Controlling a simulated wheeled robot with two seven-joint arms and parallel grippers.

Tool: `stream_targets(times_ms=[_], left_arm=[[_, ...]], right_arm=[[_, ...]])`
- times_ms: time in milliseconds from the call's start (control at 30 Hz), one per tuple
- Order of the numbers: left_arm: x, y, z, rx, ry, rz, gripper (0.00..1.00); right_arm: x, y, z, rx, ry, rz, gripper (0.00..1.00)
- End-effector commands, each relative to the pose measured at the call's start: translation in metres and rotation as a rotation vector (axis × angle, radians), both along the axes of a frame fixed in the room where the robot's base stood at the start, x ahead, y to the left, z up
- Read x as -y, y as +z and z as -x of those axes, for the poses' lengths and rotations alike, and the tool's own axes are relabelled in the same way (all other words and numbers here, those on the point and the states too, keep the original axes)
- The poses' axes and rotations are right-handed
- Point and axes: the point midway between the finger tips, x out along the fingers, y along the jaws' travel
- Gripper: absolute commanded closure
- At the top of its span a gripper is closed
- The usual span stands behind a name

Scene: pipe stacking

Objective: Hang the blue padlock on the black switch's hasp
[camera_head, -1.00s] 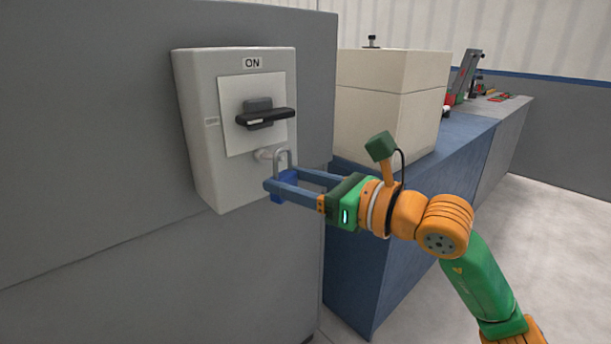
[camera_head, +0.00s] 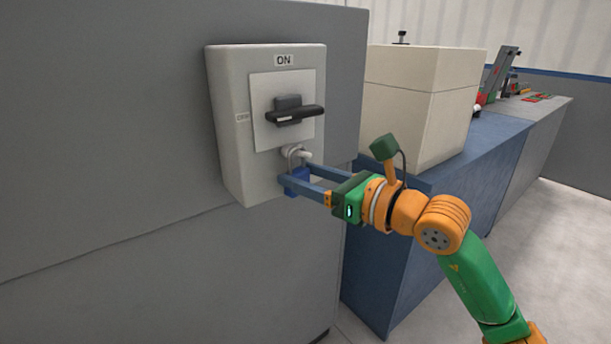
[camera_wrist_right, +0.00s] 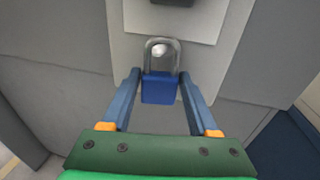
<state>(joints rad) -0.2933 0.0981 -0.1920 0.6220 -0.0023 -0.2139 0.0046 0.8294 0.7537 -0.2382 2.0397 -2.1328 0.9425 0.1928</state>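The black switch handle (camera_head: 295,115) lies level under an "ON" label. The pale hasp (camera_head: 303,153) sticks out below it; the shackle overlaps it, and whether it goes through is unclear. My left gripper is out of view.
The light grey switch box (camera_head: 231,140) is mounted on a large grey cabinet (camera_head: 110,120). A cream box (camera_head: 420,105) stands on a blue bench (camera_head: 485,140) to the right, behind my right arm. Open floor lies at the far right.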

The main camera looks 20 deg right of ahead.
Motion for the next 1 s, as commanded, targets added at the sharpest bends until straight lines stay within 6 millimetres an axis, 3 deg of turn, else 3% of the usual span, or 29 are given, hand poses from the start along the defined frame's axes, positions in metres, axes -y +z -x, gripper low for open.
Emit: stream_targets(times_ms=[33,100,400,700,867,933,1000], left_arm=[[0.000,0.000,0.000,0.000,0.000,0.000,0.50],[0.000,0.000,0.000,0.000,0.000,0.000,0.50],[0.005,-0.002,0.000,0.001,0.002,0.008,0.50],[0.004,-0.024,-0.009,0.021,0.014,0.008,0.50],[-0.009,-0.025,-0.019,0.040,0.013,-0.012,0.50],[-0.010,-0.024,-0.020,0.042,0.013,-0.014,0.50],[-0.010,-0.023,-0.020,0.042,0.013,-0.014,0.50]], right_arm=[[0.000,0.000,0.000,0.000,0.000,0.000,0.24],[0.000,0.000,0.000,0.000,0.000,0.000,0.08],[0.002,-0.001,0.002,-0.001,-0.001,0.001,0.08],[0.032,-0.002,0.050,0.000,-0.004,0.002,0.08],[0.037,0.002,0.061,-0.001,0.000,0.001,0.08],[0.032,0.002,0.062,-0.002,0.027,-0.022,0.08],[0.005,0.000,0.071,-0.006,0.152,-0.140,0.08]])
